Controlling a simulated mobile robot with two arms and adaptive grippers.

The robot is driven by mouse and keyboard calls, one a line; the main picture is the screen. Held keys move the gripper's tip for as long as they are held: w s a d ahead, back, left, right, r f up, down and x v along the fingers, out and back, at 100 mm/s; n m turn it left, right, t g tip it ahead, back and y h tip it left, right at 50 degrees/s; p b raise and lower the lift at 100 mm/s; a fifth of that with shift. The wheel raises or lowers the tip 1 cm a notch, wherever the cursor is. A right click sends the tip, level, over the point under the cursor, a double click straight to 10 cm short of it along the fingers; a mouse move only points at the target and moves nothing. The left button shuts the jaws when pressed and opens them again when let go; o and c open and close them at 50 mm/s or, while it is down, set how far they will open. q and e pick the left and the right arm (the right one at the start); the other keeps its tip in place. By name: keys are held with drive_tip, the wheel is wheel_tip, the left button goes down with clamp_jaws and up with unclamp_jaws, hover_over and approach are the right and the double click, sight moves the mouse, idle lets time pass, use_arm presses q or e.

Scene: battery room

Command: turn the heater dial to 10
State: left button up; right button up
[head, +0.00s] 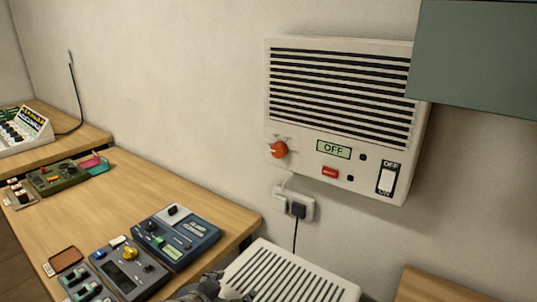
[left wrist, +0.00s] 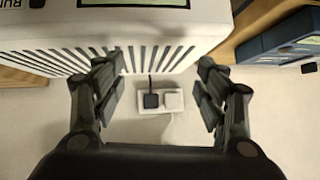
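The white wall heater (head: 342,95) hangs on the wall right of centre in the head view, with dark slats. Its orange-red dial (head: 279,149) is at its lower left, with a pale mark toward the left; its scale is too small to read. The pale green display (head: 333,149) reads OFF. My left gripper (head: 232,288) is partly in view at the bottom of the head view, well below the dial and apart from it. In the left wrist view its two fingers (left wrist: 155,88) are open with nothing between them. My right gripper is not in view.
A red button (head: 329,172) and an OFF/ON rocker switch (head: 387,180) are on the heater front. Below are a wall socket with a black plug (head: 298,210) and a white slatted box (head: 318,287). A green-grey cabinet (head: 475,60) overhangs at right. Several devices stand on the wooden bench (head: 150,190).

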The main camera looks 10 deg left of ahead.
use_arm(q)
drive_tip(key=w+d+r+m+t+h, duration=0.1)
drive_tip(key=w+r+t, duration=0.1)
drive_tip(key=w+r, duration=0.5)
drive_tip(key=w+d+r+m+t+h, duration=0.1)
drive_tip(key=w+r+t+h, duration=0.1)
drive_tip(key=w+r, duration=0.5)
drive_tip(key=t+h, duration=0.2)
approach(276, 153)
drive_tip(key=shift+m, duration=0.4)
drive_tip(key=p+x, duration=0.2)
drive_tip(key=x, duration=0.5)
drive_tip(key=shift+w+d+r, duration=0.1)
drive_tip(key=shift+w, duration=0.1)
drive_tip(key=shift+w+d, duration=0.25)
drive_tip(key=shift+w, duration=0.4)
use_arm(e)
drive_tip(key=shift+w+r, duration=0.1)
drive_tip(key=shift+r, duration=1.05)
use_arm(q)
drive_tip(key=c, duration=1.1)
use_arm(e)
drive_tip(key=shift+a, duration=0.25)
